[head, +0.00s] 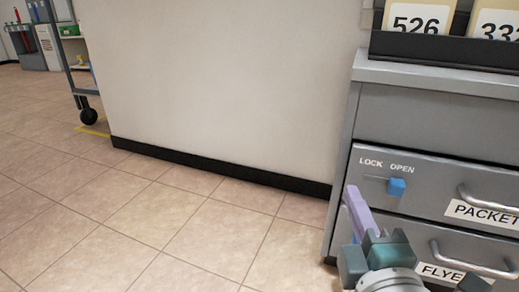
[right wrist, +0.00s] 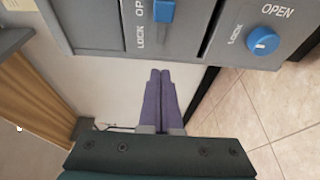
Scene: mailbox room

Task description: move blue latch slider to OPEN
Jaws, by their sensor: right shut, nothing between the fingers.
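The blue latch slider (head: 397,187) is a small block on the upper drawer front of the grey cabinet. It sits under the word OPEN, with its thin slot running left toward LOCK. In the right wrist view the slider (right wrist: 164,11) is at the top, beside the partly cut-off OPEN lettering. My right gripper (head: 352,191) has purple fingers, shut and empty, left of the slider and apart from it. Its fingertips (right wrist: 160,74) lie below the slider in the right wrist view. My left gripper is not in view.
A blue knob (right wrist: 262,41) with LOCK and OPEN labels is on the neighbouring panel. Drawer handles (head: 489,201) stick out at right, above the PACKET and FLYE labels. Numbered bins (head: 418,18) stand on top. Tiled floor (head: 150,225) at left is clear; a wheeled cart (head: 70,60) stands far back.

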